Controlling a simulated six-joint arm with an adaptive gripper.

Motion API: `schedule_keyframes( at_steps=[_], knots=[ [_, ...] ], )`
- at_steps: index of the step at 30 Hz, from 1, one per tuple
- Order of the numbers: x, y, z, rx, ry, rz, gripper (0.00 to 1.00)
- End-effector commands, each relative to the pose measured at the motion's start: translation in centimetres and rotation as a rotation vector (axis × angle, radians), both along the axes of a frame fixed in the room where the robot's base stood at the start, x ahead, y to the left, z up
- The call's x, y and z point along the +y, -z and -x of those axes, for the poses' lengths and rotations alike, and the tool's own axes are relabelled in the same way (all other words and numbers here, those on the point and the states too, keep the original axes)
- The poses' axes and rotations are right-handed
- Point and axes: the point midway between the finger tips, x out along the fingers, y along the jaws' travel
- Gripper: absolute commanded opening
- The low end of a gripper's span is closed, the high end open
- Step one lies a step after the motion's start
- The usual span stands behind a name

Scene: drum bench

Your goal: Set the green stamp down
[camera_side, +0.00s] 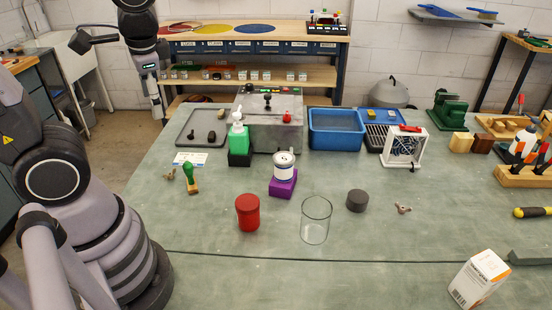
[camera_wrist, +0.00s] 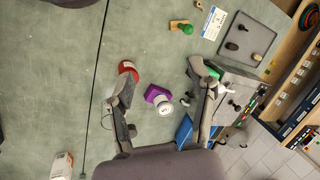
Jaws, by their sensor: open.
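The green stamp (camera_side: 188,172) rests on the bench at the left, with a rounded green handle and a tan base. The fingers are not visible in the side view.
A white card (camera_side: 190,158) and a small brown wing-shaped part (camera_side: 170,174) lie beside the stamp. A red canister (camera_side: 248,212) and clear glass cylinder (camera_side: 315,220) stand in front. The front-left bench is clear.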

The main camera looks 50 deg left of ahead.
Motion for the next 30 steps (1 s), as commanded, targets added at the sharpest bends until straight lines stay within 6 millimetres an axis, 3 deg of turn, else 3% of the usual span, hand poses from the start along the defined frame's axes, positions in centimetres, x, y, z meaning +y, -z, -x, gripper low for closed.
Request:
schedule_keyframes(
  at_steps=[3,10,30],
  knots=[
    [-1.6,-3.0,1.0,-0.213,-0.056,0.154,0.56],
    [-3.7,-6.4,2.3,-0.446,-0.080,0.316,0.56],
    [-3.9,-6.8,2.4,-0.472,-0.079,0.335,0.56]
  ],
)
